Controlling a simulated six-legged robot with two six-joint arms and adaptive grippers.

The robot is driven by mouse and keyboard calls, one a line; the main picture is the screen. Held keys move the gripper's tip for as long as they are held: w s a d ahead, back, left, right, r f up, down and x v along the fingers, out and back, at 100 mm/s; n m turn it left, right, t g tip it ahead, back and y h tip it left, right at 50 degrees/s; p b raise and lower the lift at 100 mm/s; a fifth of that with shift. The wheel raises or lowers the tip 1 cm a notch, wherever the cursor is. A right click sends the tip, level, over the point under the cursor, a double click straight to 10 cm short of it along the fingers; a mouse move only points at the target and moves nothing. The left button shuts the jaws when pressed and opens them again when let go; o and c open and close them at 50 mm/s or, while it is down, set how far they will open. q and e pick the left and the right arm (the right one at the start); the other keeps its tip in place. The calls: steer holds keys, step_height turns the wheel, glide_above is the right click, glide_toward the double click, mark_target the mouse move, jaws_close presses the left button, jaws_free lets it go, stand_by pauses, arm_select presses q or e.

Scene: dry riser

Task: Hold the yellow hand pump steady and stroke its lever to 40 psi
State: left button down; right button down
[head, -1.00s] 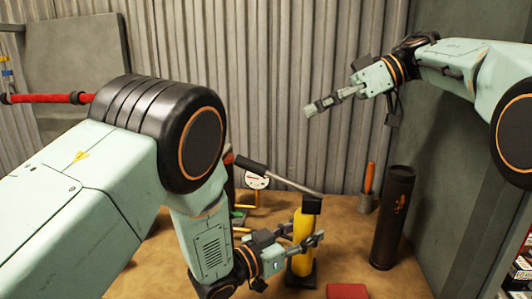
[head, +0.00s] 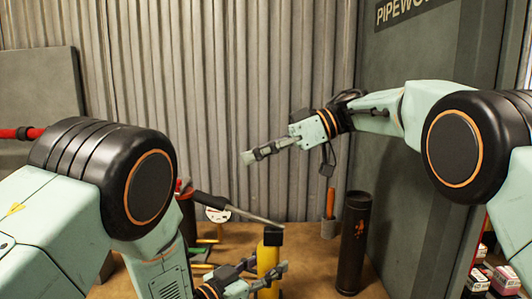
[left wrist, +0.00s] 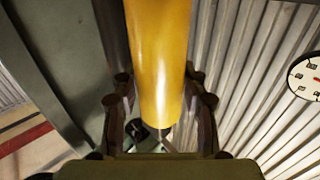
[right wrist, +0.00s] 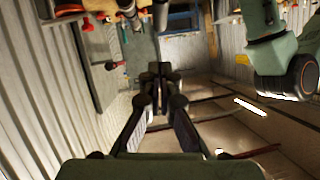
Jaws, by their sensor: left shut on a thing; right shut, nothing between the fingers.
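The yellow hand pump (head: 267,262) stands upright on the bench in the head view. My left gripper (head: 268,268) is shut around its barrel. The left wrist view shows the yellow barrel (left wrist: 160,60) between the fingers. The pump's lever (head: 212,202) has a black grip and a thin rod, slanting up to the left from the black pump head (head: 272,236). A white gauge (head: 217,214) is behind the lever; its reading is too small to tell. My right gripper (head: 247,157) is shut and empty, above the lever and apart from it. Its closed fingers (right wrist: 158,88) show in the right wrist view.
A tall black cylinder (head: 354,243) stands right of the pump. The corrugated wall (head: 250,80) is behind, a grey panel (head: 400,180) at right. Boxes (head: 490,278) sit at lower right.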

glide_above(219, 199)
steer(key=w+d, duration=0.2)
steer(key=f, duration=0.4)
steer(key=s, duration=0.1)
steer(key=shift+a+f, duration=0.35)
steer(key=shift+f, duration=0.05)
steer(key=shift+a+f, duration=0.15)
steer(key=shift+f, duration=0.2)
steer(key=shift+h, duration=0.7)
steer(key=a+f, duration=0.1)
steer(key=f, duration=0.1)
steer(key=a+f, duration=0.2)
steer(key=shift+f, duration=0.15)
steer(key=shift+s+a+f+h, duration=0.1)
steer(key=shift+a+f+h, duration=0.15)
steer(key=shift+f+h, duration=0.4)
